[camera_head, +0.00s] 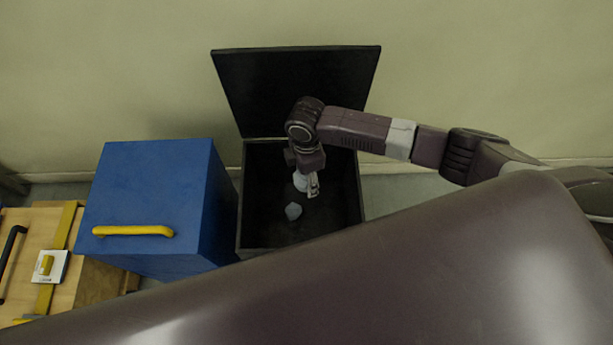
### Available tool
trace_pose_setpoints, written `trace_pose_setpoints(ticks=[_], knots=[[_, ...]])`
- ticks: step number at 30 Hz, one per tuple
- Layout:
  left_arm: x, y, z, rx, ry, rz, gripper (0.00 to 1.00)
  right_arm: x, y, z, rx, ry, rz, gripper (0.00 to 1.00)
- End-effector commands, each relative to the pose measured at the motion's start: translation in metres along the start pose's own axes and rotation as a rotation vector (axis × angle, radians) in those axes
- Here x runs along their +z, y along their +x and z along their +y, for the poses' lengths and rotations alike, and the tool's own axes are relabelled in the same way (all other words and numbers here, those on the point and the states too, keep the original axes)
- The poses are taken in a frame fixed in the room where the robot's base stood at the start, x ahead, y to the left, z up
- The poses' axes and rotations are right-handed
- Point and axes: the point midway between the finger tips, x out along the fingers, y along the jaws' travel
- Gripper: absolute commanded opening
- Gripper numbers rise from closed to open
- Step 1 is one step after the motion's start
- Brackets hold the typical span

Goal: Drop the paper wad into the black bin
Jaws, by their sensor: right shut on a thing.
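The black bin (249,228) stands open against the wall, its lid (295,85) raised. My right gripper (307,187) points down inside the bin's opening, its arm coming in from the right. It is shut on a pale, rounded thing (299,181), which looks like the paper wad and is partly hidden by the gripper. A second pale grey, faceted lump (293,211) shows in the bin just below the gripper, apart from it. My left gripper is not in view.
A blue box (150,185) with a yellow handle (133,230) stands left of the bin. A wooden unit (50,225) with yellow strips and a black handle is at the far left. My own dark arm part covers the lower foreground. Floor shows right of the bin.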

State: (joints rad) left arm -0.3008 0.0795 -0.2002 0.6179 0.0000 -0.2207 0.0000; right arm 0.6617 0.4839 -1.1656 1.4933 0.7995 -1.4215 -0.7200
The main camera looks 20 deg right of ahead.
Motion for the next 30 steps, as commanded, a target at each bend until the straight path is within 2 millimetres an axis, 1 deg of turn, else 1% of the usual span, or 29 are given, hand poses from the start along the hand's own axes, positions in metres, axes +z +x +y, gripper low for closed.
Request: trace_pose_setpoints(ticks=[6,7,12,20,23,26,30], knots=[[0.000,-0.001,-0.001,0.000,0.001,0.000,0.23,0.000,-0.001,0.000,0.000,0.000,0.000,0.40],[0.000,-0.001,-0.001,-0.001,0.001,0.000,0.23,0.000,-0.001,0.000,0.000,0.000,0.000,0.56],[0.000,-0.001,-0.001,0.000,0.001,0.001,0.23,0.000,-0.001,0.000,0.000,0.000,-0.001,0.73],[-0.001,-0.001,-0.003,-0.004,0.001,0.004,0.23,0.000,-0.001,0.000,0.000,0.000,-0.001,0.73],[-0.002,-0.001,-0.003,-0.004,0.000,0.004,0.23,0.000,-0.006,0.001,0.002,0.000,0.001,0.73],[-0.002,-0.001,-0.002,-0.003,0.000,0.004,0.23,0.000,-0.020,0.001,0.003,-0.001,0.000,0.73],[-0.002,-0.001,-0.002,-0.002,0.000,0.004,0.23,0.000,-0.050,0.002,0.005,-0.001,0.002,0.73]])
